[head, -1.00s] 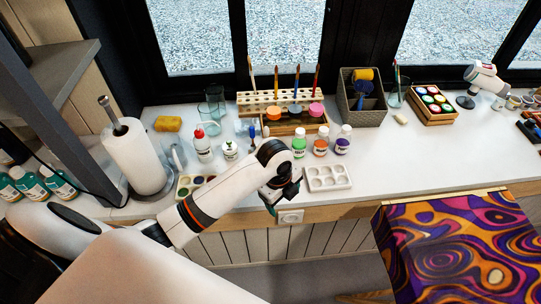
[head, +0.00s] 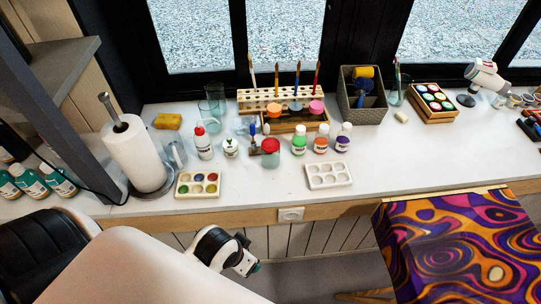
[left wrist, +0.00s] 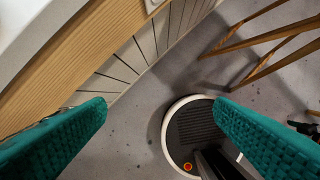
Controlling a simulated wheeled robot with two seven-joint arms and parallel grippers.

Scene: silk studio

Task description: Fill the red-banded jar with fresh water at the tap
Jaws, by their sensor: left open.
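A small jar with red around its top (head: 271,147) stands upright on the white counter (head: 375,170), in front of the wooden rack. It looks like the red-banded jar; its contents are too small to tell. My left gripper (head: 252,267) is low in the head view, in front of the counter's edge and apart from the jar. In the left wrist view its teal fingers (left wrist: 160,108) are wide apart with nothing between them, above the floor. No tap is in view, and my right gripper is not in view.
Close around the jar stand a green-labelled bottle (head: 299,140), a white palette (head: 328,175) and a paint palette (head: 198,185). A paper towel roll (head: 136,158) and clear glasses (head: 176,153) are to the left. A swirl-patterned surface (head: 460,245) is at right. Wooden legs (left wrist: 262,50) stand on the floor.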

